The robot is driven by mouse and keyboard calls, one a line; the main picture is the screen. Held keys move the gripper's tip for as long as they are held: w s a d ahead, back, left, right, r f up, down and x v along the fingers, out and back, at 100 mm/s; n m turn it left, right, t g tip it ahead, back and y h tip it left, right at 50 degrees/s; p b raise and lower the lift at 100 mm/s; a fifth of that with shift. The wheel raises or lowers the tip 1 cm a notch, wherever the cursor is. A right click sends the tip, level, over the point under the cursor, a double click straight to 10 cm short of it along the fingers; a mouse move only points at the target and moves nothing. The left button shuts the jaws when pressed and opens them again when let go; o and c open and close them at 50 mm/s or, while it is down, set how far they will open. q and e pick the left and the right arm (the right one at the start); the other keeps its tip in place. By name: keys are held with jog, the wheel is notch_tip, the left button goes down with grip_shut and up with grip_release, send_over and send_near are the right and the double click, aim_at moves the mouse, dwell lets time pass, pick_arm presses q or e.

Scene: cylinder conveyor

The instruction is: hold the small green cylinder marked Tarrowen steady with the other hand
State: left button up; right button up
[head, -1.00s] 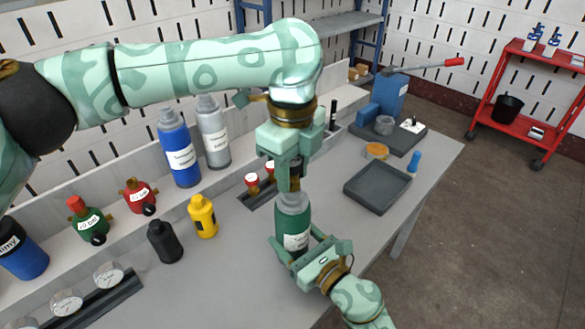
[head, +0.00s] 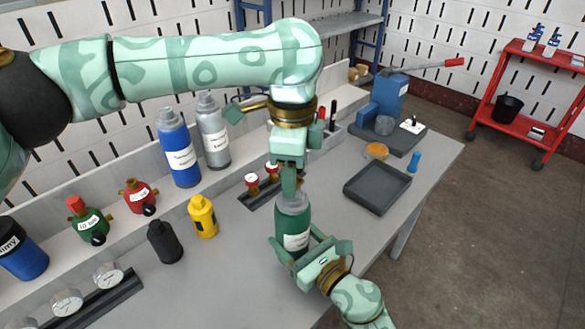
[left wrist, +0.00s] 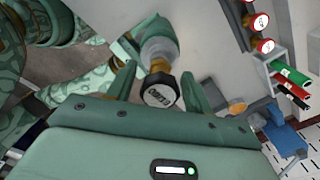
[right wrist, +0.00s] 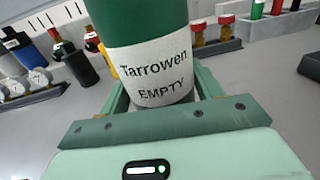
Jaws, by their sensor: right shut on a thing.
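The green cylinder (head: 291,220) marked Tarrowen stands upright on the bench; its label, reading Tarrowen EMPTY, shows in the right wrist view (right wrist: 157,72). My right gripper (head: 293,250) is shut on the cylinder's lower body, one finger on each side. My left gripper (head: 288,192) points down over the cylinder's top. In the left wrist view its fingers are apart, with the black valve knob (left wrist: 160,92) between them and a gap showing at its left. In the head view my left gripper hides the knob.
A yellow bottle (head: 202,217) and a black bottle (head: 164,242) stand left of the cylinder. Blue (head: 178,150) and silver (head: 213,135) cylinders stand behind. An empty dark tray (head: 377,188) lies to the right. Bare bench lies between the tray and the cylinder.

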pick_arm(q)
jog(key=shift+r, duration=1.25)
jog(key=m, duration=0.4)
jog(key=shift+m, duration=1)
jog(key=shift+m, duration=1)
jog(key=m, duration=0.4)
